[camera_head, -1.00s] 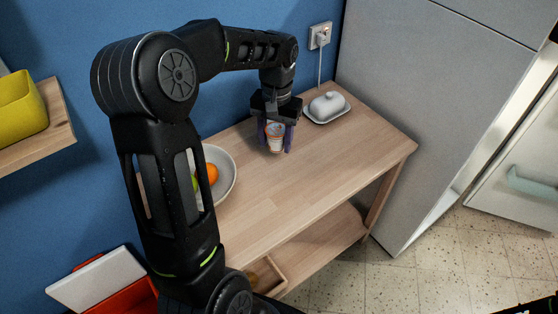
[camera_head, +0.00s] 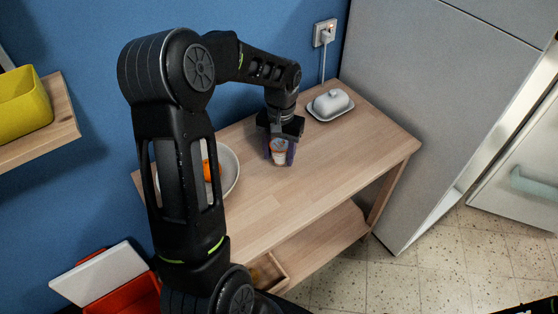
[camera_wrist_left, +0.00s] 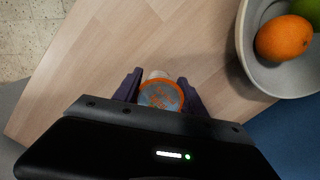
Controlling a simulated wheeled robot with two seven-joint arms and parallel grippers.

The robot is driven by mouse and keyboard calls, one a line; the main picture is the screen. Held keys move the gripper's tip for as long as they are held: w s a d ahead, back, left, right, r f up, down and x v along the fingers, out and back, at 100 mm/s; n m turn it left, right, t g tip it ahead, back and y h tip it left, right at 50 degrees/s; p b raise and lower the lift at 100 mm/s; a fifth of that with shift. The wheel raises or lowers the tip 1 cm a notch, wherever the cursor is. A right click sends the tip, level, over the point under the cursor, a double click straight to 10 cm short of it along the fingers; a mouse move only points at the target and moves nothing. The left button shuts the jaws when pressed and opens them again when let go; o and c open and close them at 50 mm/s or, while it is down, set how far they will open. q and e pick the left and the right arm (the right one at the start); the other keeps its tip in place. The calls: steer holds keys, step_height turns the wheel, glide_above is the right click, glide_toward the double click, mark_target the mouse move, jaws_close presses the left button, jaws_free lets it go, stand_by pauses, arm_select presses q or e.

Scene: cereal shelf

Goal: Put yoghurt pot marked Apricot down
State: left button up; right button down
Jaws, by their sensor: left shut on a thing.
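The yoghurt pot (camera_head: 279,155) is small and white with an orange-rimmed lid. Its lid (camera_wrist_left: 161,95) faces the camera in the left wrist view, and its print is too small to read. My left gripper (camera_head: 281,153) is shut on the pot, one purple finger on each side, above the wooden table (camera_head: 330,160). I cannot tell whether the pot's base touches the tabletop. My right gripper is not in view.
A bowl (camera_head: 232,180) with fruit, including an orange (camera_wrist_left: 284,36), stands left of the pot. A lidded white butter dish (camera_head: 330,103) stands at the back right. The table's front right part is clear.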

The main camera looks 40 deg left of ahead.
mark_target(279, 162)
arm_select(q)
steer(key=shift+f, duration=1.7)
steer(key=shift+f, duration=0.1)
steer(key=o, duration=1.4)
steer(key=shift+o, duration=0.2)
steer(key=r, duration=1.2)
steer(key=shift+w+a+r, duration=0.1)
steer(key=shift+w+r, duration=0.05)
steer(key=shift+w, duration=0.25)
